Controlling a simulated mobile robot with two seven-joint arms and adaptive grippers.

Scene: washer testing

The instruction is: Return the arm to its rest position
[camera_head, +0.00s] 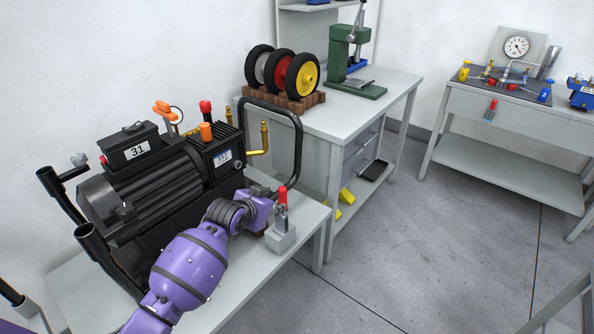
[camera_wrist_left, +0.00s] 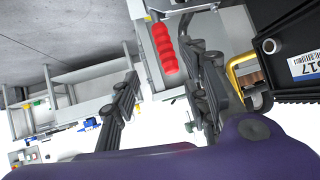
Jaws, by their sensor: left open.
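My left arm, purple with dark joints, reaches over the near bench, and its wrist (camera_head: 258,208) is beside a small grey fixture (camera_head: 281,238) with a red upright handle (camera_head: 283,195). The fingers are mostly hidden behind the wrist in the head view. In the left wrist view my left gripper (camera_wrist_left: 165,68) is open. The red ribbed handle (camera_wrist_left: 163,48) shows in the gap between its two dark fingers, with no visible grip on it. My right gripper is not in view.
A black pump-like machine (camera_head: 165,175) with a curved black tube handle (camera_head: 298,140) stands close to the arm. The far bench (camera_head: 395,85) carries several wheels (camera_head: 302,76) and a green press (camera_head: 345,55). Grey floor (camera_head: 430,230) is open at right.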

